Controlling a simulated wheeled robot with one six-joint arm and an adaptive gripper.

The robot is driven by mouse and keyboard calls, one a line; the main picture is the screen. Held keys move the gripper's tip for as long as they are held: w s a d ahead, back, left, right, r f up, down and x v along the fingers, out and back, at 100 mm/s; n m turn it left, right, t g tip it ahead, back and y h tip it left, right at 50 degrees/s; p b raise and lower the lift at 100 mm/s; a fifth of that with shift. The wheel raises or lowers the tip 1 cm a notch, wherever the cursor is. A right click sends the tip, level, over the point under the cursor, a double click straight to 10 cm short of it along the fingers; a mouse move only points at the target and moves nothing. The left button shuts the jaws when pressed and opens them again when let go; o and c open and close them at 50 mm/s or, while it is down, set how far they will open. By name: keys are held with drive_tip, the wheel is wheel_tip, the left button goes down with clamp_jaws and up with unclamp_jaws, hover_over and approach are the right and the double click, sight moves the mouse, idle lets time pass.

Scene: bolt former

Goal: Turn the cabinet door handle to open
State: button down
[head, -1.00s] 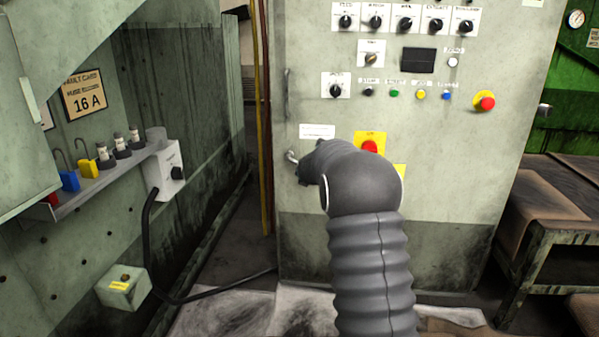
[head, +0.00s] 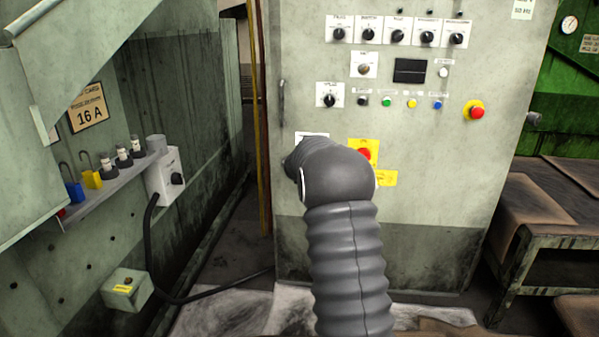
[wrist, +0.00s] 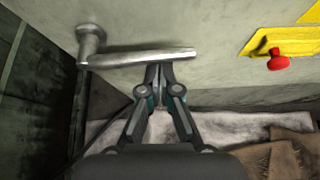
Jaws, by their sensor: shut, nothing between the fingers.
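The cabinet (head: 420,190) is pale green-grey with a darker lower band. Its door handle (wrist: 140,59), a silver lever, shows in the wrist view, with its round pivot at the left and the lever lying nearly level to the right. My gripper (wrist: 158,72) is shut and empty. Its fingertips are at the lever's lower edge, right of its middle; I cannot tell whether they touch. In the head view my arm's grey sleeve reaches up to the cabinet front and hides the handle and the gripper.
A red button on a yellow plate (head: 374,148) sits right of my wrist, and a vertical pull bar (head: 282,103) above left. Knobs and coloured buttons fill the upper panel. A worn bench (head: 545,210) stands right; a wall shelf (head: 110,188) with padlocks is left.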

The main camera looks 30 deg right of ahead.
drive_tip(key=shift+r, duration=0.1)
idle(0.3)
wheel_tip(320, 180, down, 5)
drive_tip(key=b, duration=0.5)
drive_tip(key=v, duration=1.1)
drive_tip(key=shift+a, duration=0.2)
drive_tip(key=shift+w+r, duration=0.1)
drive_tip(key=shift+r, duration=0.05)
